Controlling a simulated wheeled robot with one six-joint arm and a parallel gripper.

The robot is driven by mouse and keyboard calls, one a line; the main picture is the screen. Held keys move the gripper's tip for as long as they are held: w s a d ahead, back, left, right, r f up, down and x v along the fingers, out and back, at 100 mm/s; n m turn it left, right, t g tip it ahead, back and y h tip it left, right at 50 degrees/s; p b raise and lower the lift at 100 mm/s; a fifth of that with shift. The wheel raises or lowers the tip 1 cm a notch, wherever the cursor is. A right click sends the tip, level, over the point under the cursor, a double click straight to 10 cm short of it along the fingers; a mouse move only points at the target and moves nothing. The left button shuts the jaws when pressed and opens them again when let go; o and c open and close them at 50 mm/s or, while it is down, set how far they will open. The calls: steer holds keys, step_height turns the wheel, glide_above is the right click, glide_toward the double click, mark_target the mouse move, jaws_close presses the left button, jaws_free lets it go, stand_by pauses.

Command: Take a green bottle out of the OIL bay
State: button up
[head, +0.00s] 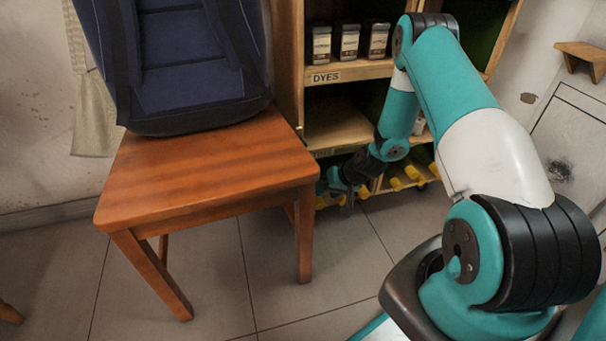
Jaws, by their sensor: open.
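My arm reaches down to the low bays of a wooden shelf (330,73). My gripper (346,199) is open, small and dark at the front of the lowest bays, just right of the chair's front leg. Several yellow-capped items (411,173) lie in those bays, beside and right of the gripper. Their bodies are mostly in shadow or behind my arm, so I cannot tell which are green bottles. I see no readable OIL label. A label on the lower shelf edge is too small and partly hidden. I cannot tell whether the gripper touches anything.
Dark-lidded jars (348,42) stand in the bay labelled DYES above. The tiled floor (320,285) in front is clear.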

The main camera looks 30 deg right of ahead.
steer(key=b+x, duration=0.4)
steer(key=x, duration=0.1)
steer(key=shift+a+f, duration=0.15)
jaws_close()
